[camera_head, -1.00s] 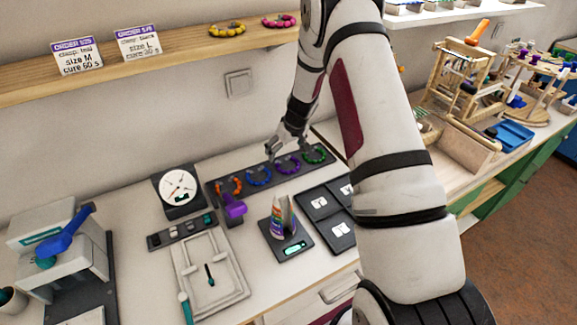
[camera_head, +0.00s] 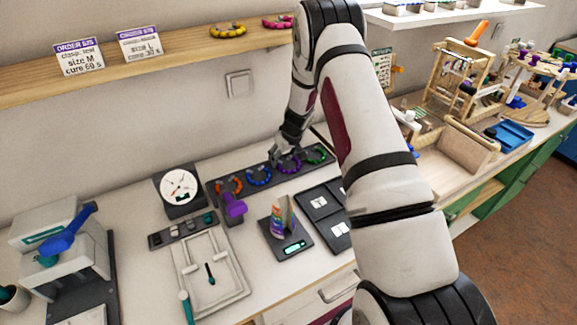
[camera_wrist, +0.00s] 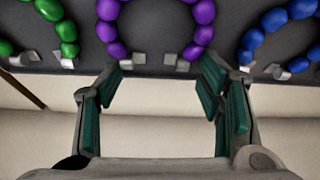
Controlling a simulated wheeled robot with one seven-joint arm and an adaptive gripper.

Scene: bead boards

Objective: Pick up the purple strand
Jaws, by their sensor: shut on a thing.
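The purple strand (camera_head: 289,165) is an open loop of purple beads on the dark board (camera_head: 221,199), between the blue strand (camera_head: 258,175) and the green strand (camera_head: 316,155). In the wrist view the purple strand (camera_wrist: 157,12) shows at the top centre, its two silver end pieces toward me. My gripper (camera_head: 284,160) is down at this strand. In the wrist view my gripper (camera_wrist: 160,66) has a finger on each side of the strand, shut on it across its width. The strand still appears to lie at the board; the far part of its loop is cut off in the wrist view.
An orange strand (camera_head: 229,186) lies at the board's left end. The blue strand (camera_wrist: 280,25) and green strand (camera_wrist: 57,22) are close on either side of my fingers.

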